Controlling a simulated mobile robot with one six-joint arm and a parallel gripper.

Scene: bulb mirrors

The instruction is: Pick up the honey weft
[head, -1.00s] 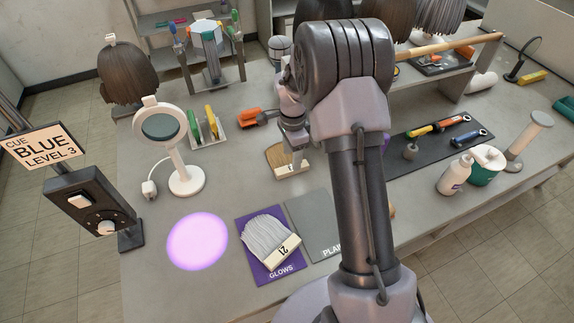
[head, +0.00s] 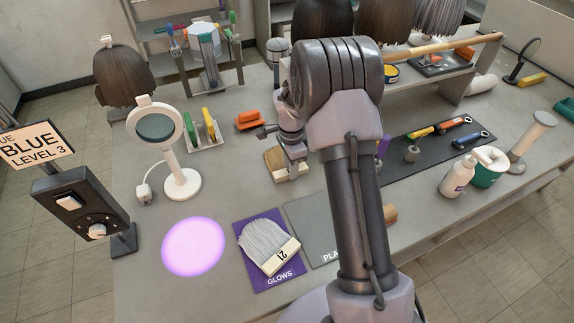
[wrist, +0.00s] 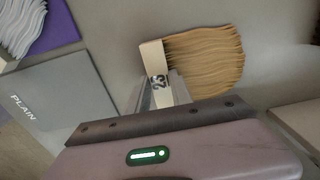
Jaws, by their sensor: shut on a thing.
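The honey weft (wrist: 208,62) is a wavy golden-tan bundle of hair on a pale tab marked 23. In the head view the honey weft (head: 275,164) lies on the grey bench, partly hidden by my gripper. My gripper (wrist: 164,92) is shut on the weft's tab in the wrist view. In the head view my gripper (head: 291,168) is low over the tab, at bench height. I cannot tell whether the weft is clear of the surface.
A silver-white weft marked 21 (head: 266,242) lies on the purple GLOWS mat (head: 277,279). The grey PLAIN mat (head: 308,217) is beside it. A purple light spot (head: 194,246), a white magnifier lamp (head: 180,184) and an orange clamp (head: 249,119) are to the left.

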